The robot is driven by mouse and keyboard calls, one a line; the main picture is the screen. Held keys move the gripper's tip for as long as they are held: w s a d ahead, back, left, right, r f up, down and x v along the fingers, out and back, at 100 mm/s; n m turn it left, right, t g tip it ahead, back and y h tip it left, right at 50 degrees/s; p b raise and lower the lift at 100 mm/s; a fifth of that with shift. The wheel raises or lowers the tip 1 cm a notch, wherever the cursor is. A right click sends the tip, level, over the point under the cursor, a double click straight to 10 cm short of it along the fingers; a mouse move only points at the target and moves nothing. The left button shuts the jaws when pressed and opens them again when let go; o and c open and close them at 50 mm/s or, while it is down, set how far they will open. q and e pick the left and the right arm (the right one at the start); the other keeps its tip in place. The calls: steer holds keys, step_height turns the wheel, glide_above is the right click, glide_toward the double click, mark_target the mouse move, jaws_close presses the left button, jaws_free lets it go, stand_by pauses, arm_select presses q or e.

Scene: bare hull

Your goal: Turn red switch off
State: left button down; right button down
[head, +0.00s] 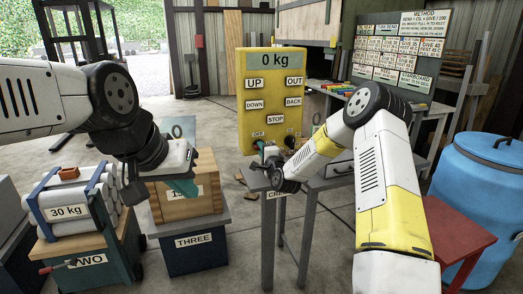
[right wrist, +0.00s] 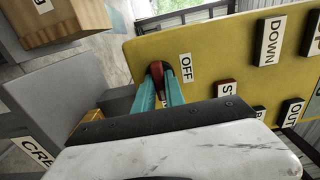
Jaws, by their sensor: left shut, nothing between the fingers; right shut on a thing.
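The yellow control panel (head: 268,85) stands upright in the middle of the head view, with a "0 kg" display on top. My right gripper (head: 262,148) is at the panel's lower left part. In the right wrist view its two teal fingers (right wrist: 160,92) are shut on the red switch (right wrist: 156,70), one on each side. The OFF label (right wrist: 186,67) is right beside the switch. In the head view the switch is hidden by my gripper. My left gripper (head: 178,160) is shut and empty, in front of the wooden crate, away from the panel.
A wooden crate (head: 190,205) sits on stand THREE (head: 196,241). White cylinders marked 30 kg (head: 66,212) lie on stand TWO at left. A grey table (head: 300,183) is below my right gripper. A blue barrel (head: 487,185) and red stool (head: 455,235) stand at right.

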steer(key=shift+n, duration=8.9)
steer(key=shift+f, duration=0.1)
steer(key=c, duration=1.4)
jaws_free()
